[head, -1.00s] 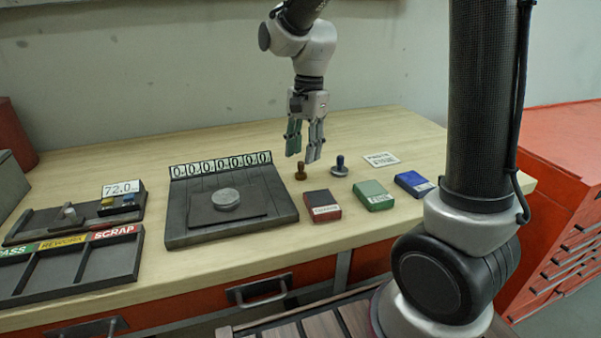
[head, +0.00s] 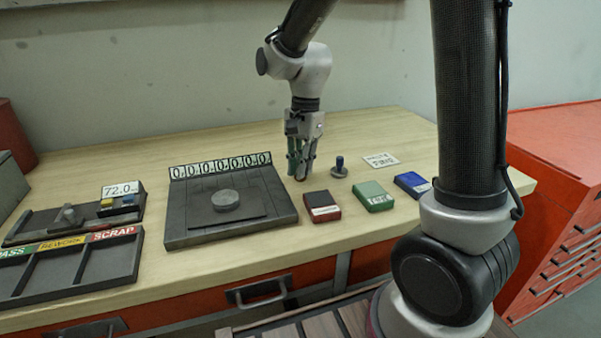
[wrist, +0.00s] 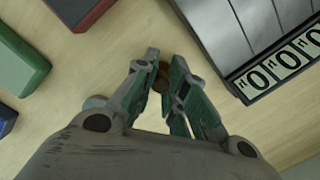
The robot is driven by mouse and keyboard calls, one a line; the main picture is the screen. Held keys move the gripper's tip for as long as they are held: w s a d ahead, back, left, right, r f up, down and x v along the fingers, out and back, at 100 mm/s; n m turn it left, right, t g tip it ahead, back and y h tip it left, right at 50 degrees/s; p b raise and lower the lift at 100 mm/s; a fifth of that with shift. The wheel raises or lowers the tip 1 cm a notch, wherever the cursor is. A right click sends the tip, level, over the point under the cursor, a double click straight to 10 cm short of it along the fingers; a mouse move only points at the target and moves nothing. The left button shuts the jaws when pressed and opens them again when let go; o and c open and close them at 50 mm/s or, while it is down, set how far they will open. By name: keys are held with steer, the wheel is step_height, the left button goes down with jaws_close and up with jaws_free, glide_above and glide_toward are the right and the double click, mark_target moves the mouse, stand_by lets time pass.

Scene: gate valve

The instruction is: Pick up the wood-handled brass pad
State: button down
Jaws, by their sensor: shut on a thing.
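My gripper (head: 301,170) points straight down at the wooden bench top. Its green-padded fingers are closed around the wood-handled brass pad, which is mostly hidden by them in the head view. In the wrist view a small brown part of the wood-handled brass pad (wrist: 162,77) shows between the fingertips (wrist: 162,85). The pad stands at bench level, and I cannot tell whether it is clear of the surface.
A blue-handled pad (head: 339,168) stands just right of my gripper. Red (head: 321,206), green (head: 373,196) and blue (head: 412,184) boxes lie in front and to the right. A dark dial plate (head: 180,229) is on the left.

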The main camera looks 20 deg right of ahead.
step_height(320, 180, up, 10)
steer(key=shift+r, duration=0.1)
stand_by(0.4)
